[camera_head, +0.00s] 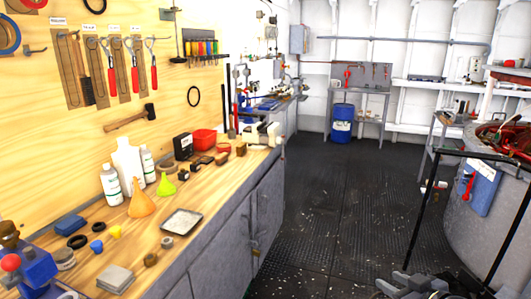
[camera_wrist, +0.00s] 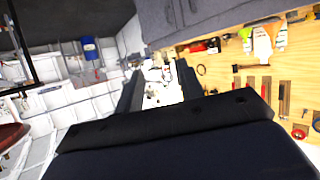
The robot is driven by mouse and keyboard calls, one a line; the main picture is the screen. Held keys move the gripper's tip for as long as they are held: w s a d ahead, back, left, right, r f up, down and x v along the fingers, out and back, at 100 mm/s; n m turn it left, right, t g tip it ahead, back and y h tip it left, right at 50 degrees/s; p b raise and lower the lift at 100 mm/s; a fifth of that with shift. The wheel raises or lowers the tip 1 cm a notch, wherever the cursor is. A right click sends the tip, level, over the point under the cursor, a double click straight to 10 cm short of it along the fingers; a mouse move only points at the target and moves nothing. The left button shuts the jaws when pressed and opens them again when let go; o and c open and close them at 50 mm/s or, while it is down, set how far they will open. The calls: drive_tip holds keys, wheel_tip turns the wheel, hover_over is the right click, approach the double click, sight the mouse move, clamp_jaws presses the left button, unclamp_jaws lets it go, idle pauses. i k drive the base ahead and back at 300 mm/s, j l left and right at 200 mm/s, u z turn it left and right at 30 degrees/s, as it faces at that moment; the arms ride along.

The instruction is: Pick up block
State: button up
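Several small block-like items lie on the wooden workbench (camera_head: 215,190) in the head view. A tan wooden block (camera_head: 241,149) and a brown block (camera_head: 222,158) sit near the red bin, and a blue block (camera_head: 70,225) lies at the near left. I cannot tell which one the task means. My gripper (camera_wrist: 160,72) shows in the wrist view with its two dark fingers apart and nothing between them. It is away from the bench, which appears upside down at the upper right of that view.
On the bench are a red bin (camera_head: 204,139), white bottles (camera_head: 128,163), an orange funnel (camera_head: 141,204) and a metal tray (camera_head: 182,221). Tools hang on the wall behind. A blue drum (camera_head: 342,123) stands at the back. The dark floor (camera_head: 335,210) beside the bench is open.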

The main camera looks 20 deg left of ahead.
sight(241, 148)
drive_tip(key=i+j+u, duration=0.1)
drive_tip(key=i+u, duration=0.15)
drive_tip(key=u, duration=0.2)
drive_tip(key=i+u, duration=0.3)
drive_tip(key=u, duration=0.2)
drive_tip(key=i+l+u, duration=0.15)
drive_tip(key=i, duration=0.4)
drive_tip(key=i+l+u, duration=0.15)
drive_tip(key=i+l, duration=0.3)
drive_tip(key=i+l+u, duration=0.2)
drive_tip(key=i+l, duration=0.2)
drive_tip(key=i, duration=0.2)
drive_tip(key=i+l, duration=0.8)
drive_tip(key=i, duration=0.25)
